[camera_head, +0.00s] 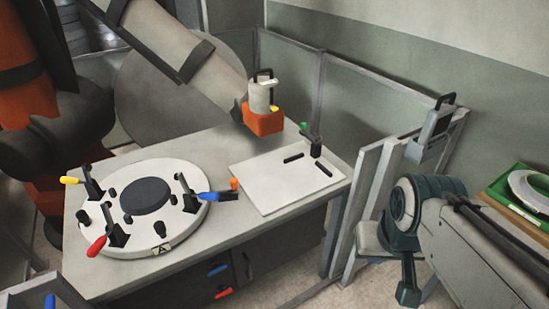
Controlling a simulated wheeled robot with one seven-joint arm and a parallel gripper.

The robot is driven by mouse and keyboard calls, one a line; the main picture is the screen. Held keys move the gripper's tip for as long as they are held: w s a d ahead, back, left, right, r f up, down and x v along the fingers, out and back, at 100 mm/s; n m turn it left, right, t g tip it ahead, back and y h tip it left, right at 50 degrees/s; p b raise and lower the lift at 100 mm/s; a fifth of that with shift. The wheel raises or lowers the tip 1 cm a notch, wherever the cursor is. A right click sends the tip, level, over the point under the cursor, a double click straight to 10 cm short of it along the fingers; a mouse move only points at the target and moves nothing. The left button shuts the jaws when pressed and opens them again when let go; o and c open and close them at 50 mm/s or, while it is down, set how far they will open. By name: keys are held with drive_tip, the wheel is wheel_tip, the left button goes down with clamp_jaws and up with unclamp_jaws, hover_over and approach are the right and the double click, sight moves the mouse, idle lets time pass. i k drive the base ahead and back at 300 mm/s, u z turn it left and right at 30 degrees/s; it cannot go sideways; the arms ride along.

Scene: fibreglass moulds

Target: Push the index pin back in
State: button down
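A round white turntable mould (140,230) with a dark centre disc lies on the left of the pale bench. A small orange knob (234,184) on a dark body stands by its right edge and looks like the index pin; how far in it sits, I cannot tell. A green knob (303,126) tops a black post on a separate white plate (262,182) to the right. I cannot make out my gripper in this view.
Clamps with yellow (69,180), red (96,246) and blue (208,197) handles stand on the turntable. A grey fence (364,195) borders the right side. A green tray (510,197) is far right.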

sight(234, 183)
drive_tip(key=u, duration=0.2)
drive_tip(key=i, duration=1)
drive_tip(key=u, duration=0.6)
